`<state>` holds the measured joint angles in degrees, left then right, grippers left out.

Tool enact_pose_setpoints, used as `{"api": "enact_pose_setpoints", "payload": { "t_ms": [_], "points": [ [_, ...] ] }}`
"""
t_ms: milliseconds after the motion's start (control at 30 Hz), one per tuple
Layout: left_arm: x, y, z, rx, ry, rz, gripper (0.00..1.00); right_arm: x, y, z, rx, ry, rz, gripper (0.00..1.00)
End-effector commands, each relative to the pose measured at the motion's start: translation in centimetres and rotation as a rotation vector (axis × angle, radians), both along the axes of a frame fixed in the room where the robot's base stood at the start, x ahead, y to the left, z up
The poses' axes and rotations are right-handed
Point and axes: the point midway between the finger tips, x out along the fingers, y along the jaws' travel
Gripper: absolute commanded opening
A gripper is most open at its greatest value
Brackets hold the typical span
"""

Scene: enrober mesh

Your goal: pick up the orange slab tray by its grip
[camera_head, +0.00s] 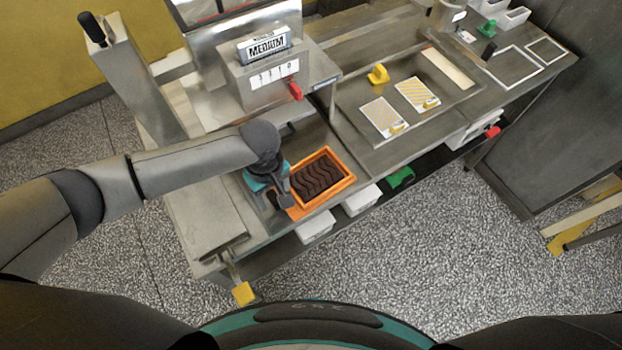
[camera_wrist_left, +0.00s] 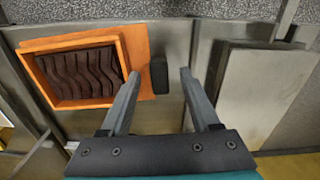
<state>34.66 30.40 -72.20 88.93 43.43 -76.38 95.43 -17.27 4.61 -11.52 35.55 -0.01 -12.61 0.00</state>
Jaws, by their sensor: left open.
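The orange slab tray (camera_head: 346,182) lies on the metal bench with a dark brown, wavy-ridged slab in it. It also shows at the left of the left wrist view (camera_wrist_left: 138,42). A small dark block, which looks like its grip (camera_wrist_left: 159,70), stands at the tray's right side in that view. My left gripper (camera_head: 284,201) is at the tray's left end in the head view. In the wrist view its open fingers (camera_wrist_left: 160,82) point toward the grip, one to each side of it in the picture. I cannot tell whether they touch it. My right gripper is not in view.
A metal plate (camera_wrist_left: 265,90) lies to the right in the wrist view. A machine with a MEDIUM sign (camera_head: 264,43) stands behind the tray. White bins (camera_head: 361,200) sit below the bench edge. Patterned cards (camera_head: 384,116) lie on the bench to the right.

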Motion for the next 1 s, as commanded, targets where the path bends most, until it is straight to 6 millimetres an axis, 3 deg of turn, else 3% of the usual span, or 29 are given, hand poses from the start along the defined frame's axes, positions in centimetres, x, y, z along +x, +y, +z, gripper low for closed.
{"api": "enact_pose_setpoints", "payload": {
  "t_ms": [67,567,1000],
  "points": [
    [0.01,-0.02,0.03,0.000,0.000,0.000,0.57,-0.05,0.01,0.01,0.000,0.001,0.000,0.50],
    [-0.01,0.00,0.05,0.000,0.000,0.000,0.01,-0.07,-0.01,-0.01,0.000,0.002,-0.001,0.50],
    [0.03,-0.02,0.10,-0.001,-0.001,0.000,0.00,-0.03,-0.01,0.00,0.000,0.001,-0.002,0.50]
  ]
}}
